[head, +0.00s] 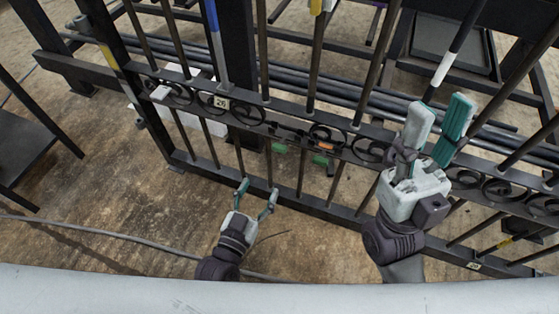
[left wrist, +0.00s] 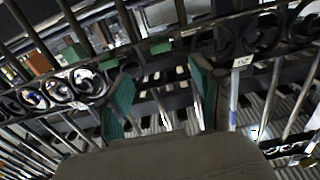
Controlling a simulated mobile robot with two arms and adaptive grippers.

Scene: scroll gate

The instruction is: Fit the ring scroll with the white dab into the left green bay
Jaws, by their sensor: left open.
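A dark scroll band (head: 250,112) crosses the gate, with several ring scrolls in it. A green patch (head: 280,148) shows below the band near the middle, and a second green patch (head: 321,160) lies to its right. I cannot single out a ring scroll with a white dab. My left gripper (head: 257,194) is open and empty, low in front of the gate bars, below the left green patch. In the left wrist view its fingers (left wrist: 160,100) are apart, with the band behind them. My right gripper (head: 437,122) has its fingers apart, in front of the band at right, with nothing visible between them.
A tag reading 26 (head: 221,102) sits on the band. A blue and white bar (head: 214,40) and a white-marked bar (head: 444,68) rise above it. A dark table (head: 22,145) stands at left. A cable (head: 110,238) lies on the otherwise open floor.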

